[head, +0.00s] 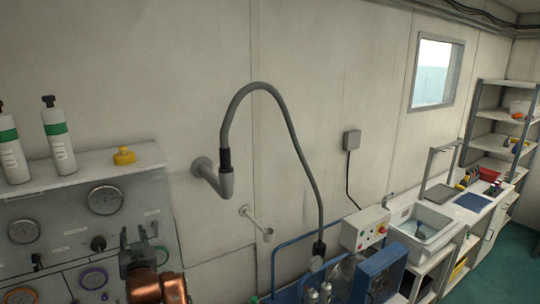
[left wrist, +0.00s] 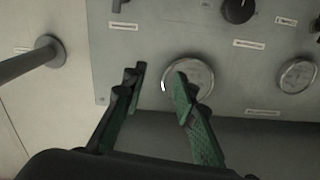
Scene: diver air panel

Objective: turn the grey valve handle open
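The air panel (head: 60,222) stands at the left in the head view, with round gauges, dark knobs and coloured rings. I cannot pick out a grey valve handle with certainty. A dark knob (head: 98,243) sits left of my left gripper (head: 138,252), which is in front of the panel's right part and hides some of it. In the left wrist view the left gripper (left wrist: 160,82) is open, nothing between its green-padded fingers. A gauge (left wrist: 188,68) shows behind the fingertips, partly covered by one finger. A dark knob (left wrist: 238,10) is at the top edge. My right gripper is not in view.
Two white-and-green cylinders (head: 57,140) and a yellow object (head: 124,156) stand on the panel's top. A grey wall pipe (head: 215,178) with a hose is right of the panel; a pipe (left wrist: 25,62) also shows in the left wrist view. Blue equipment (head: 378,275) stands lower right.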

